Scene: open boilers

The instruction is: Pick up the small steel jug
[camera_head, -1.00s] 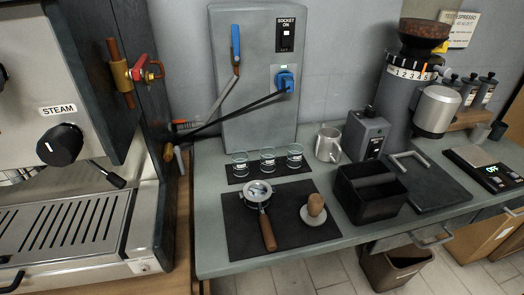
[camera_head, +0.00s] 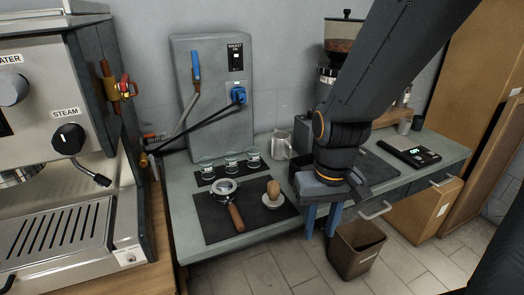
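The small steel jug (camera_head: 281,145) stands upright on the grey-green counter (camera_head: 258,240), near the wall. It is to the right of three small glasses. My gripper (camera_head: 321,224) points down at the counter's front edge, to the right of and nearer than the jug. Its two blue fingers are apart with nothing seen between them, and it does not touch the jug. My arm comes down from the upper right and hides part of the counter behind it.
Three glasses (camera_head: 231,161) stand left of the jug. A portafilter (camera_head: 229,198) and a tamper (camera_head: 273,192) lie on a dark mat in front. A grinder (camera_head: 338,50) is partly hidden by my arm. A brown bin (camera_head: 356,249) stands on the floor below.

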